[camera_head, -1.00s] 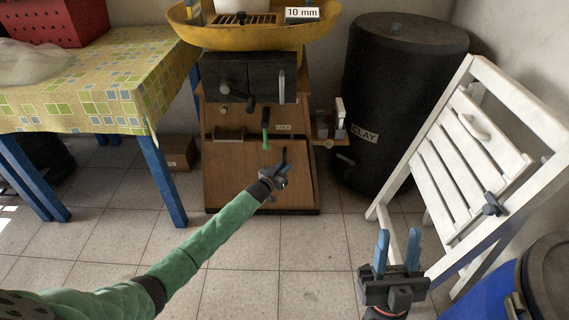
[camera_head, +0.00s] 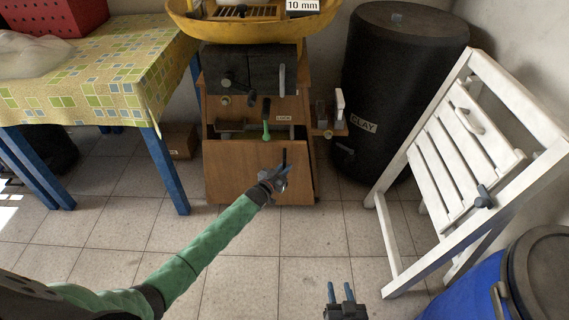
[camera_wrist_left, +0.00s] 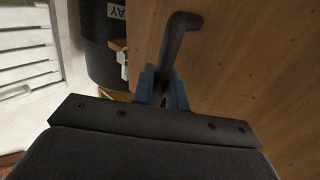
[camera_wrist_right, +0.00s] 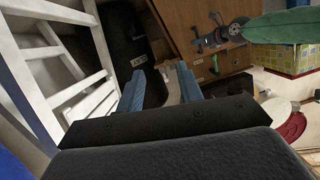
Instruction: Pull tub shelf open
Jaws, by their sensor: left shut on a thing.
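A wooden cabinet (camera_head: 208,90) stands against the back wall. Its lower front panel (camera_head: 230,165) leans out at the top, and a dark gap shows above it. My left gripper (camera_head: 279,176) is shut on the panel's dark bar handle (camera_head: 285,156). In the left wrist view its blue fingers (camera_wrist_left: 162,88) are on both sides of the handle (camera_wrist_left: 180,35), close to the wood. The inside of the cabinet is mostly hidden. My right gripper (camera_head: 341,291) is open and empty above the floor at the bottom; its spread fingers (camera_wrist_right: 160,84) show in the right wrist view.
A green-handled latch (camera_head: 266,131) hangs by a small label above the panel. A black barrel (camera_head: 390,90) marked CLAY stands right of the cabinet, beside a white slatted rack (camera_head: 385,240). A cloth-covered table (camera_head: 110,80) is on the left.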

